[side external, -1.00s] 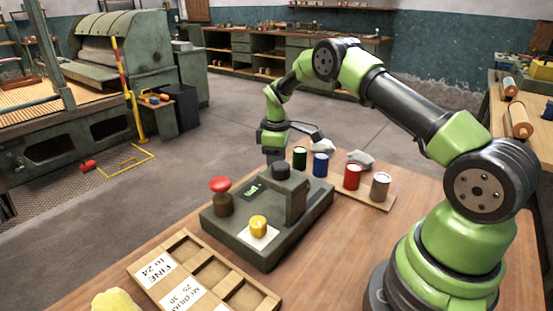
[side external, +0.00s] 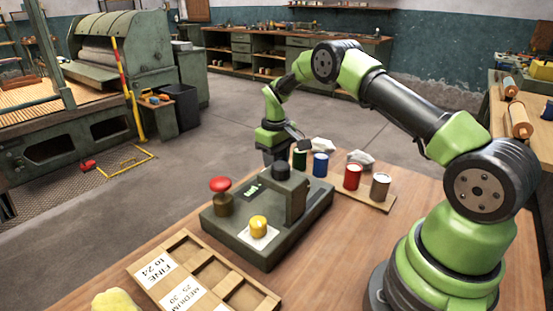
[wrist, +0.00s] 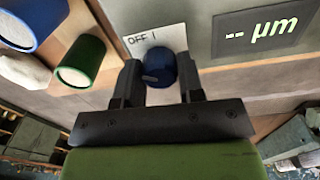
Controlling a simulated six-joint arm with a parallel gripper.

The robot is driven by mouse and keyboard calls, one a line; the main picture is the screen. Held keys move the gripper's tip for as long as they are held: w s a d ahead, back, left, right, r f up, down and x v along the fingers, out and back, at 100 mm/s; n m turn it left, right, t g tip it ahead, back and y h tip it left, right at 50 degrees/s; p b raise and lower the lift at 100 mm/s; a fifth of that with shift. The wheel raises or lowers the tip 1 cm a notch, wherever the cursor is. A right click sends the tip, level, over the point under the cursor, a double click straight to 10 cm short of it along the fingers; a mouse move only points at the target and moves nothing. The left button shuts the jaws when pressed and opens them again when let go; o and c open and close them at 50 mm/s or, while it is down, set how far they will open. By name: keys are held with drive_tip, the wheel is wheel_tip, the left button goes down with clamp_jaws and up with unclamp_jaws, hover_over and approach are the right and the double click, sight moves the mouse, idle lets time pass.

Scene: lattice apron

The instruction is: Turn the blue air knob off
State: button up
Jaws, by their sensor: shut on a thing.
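The blue air knob (wrist: 158,70) sits on a white plate marked "OFF I" (wrist: 140,40) in the wrist view. My gripper (wrist: 158,62) has one finger on each side of it and is shut on it. Part of the plate's marking is covered by the knob. In the side view my gripper (side external: 274,157) is at the far side of the green control box (side external: 312,212), behind its raised post. The knob is hidden there.
A red mushroom button (side external: 220,184) and a yellow knob (side external: 258,226) stand on the box. Green, blue, red and brown cans (side external: 352,177) stand to its right. A small display reading "µm" (wrist: 273,27) is beside the plate. A wooden sorting tray (side external: 200,272) lies in front.

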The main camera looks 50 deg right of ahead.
drive_tip(key=m, duration=0.6)
drive_tip(key=shift+m, duration=0.3)
drive_tip(key=m, duration=0.5)
idle(0.4)
drive_tip(key=o, duration=0.9)
wheel_tip(320, 180, up, 9)
drive_tip(key=shift+w, duration=0.15)
drive_tip(key=shift+r, duration=0.5)
